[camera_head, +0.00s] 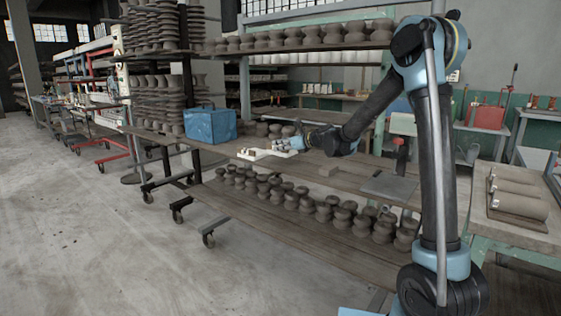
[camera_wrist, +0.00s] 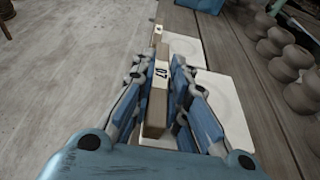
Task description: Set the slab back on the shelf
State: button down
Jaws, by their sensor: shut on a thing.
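A narrow brown slab (camera_wrist: 156,117) with a white label and dark marks stands on edge between the fingers of my gripper (camera_wrist: 160,72) in the wrist view. My gripper is shut on it. A white square plate (camera_wrist: 231,92) lies beneath and to the right; I cannot tell whether the slab touches it. In the head view my gripper (camera_head: 285,143) is over the long wooden shelf (camera_head: 340,185), at the white plates (camera_head: 262,154). The slab is too small there to make out clearly.
A similar labelled piece (camera_wrist: 157,36) stands just ahead of the held slab. A blue crate (camera_head: 210,125) stands left of my gripper. Clay pieces (camera_head: 300,201) crowd the shelf below.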

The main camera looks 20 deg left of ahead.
aim_at(283, 156)
jog(key=shift+f, duration=2.75)
jog(key=c, duration=1.6)
grip_release()
jog(key=shift+o, duration=0.2)
jog(key=v, duration=1.2)
jog(key=shift+w, duration=0.1)
jog(key=shift+d, duration=0.1)
